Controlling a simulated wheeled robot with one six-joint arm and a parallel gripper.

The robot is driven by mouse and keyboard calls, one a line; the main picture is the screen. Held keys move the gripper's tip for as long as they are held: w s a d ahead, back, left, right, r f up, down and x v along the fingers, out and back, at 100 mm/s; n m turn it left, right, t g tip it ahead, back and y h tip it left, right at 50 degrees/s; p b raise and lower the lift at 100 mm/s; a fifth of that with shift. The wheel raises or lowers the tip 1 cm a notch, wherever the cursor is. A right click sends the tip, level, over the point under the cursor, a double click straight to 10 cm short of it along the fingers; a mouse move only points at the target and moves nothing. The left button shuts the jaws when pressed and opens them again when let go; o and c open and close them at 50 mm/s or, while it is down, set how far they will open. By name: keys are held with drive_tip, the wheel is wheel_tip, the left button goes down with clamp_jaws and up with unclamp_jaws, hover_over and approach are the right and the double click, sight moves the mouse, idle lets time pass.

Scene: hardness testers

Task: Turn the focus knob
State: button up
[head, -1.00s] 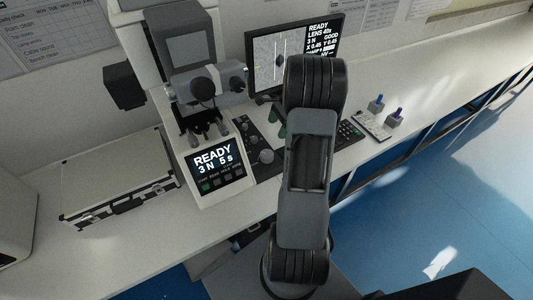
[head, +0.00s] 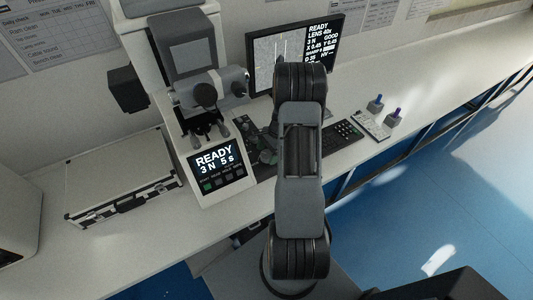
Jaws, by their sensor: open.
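The hardness tester (head: 183,55) stands at the back left, with a lit READY screen (head: 214,159) on its sloped front. A grey round knob (head: 268,157) sits on this panel, partly covered by my gripper. I cannot read a label that marks it as the focus knob. My gripper (head: 265,147) is open, with greenish fingertips low over the panel at the knob. My arm hides much of the gripper, and I cannot tell whether the fingers touch the knob.
A monitor (head: 291,52) stands behind my arm, showing READY and LENS 40x. A keyboard (head: 340,136) and a pale tray (head: 371,125) with small dark blocks, one topped blue (head: 376,102), lie to the right. A silver case (head: 128,180) lies left. The bench's front left is clear.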

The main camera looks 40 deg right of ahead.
drive_tip(key=shift+a+f, duration=0.25)
drive_tip(key=shift+f, duration=0.35)
drive_tip(key=c, duration=0.9)
drive_tip(key=shift+f+m+b, duration=0.1)
drive_tip(key=shift+m+b, duration=0.3)
drive_tip(key=shift+m, duration=0.2)
drive_tip(key=shift+m+t, duration=0.4)
drive_tip(key=shift+m, duration=0.3)
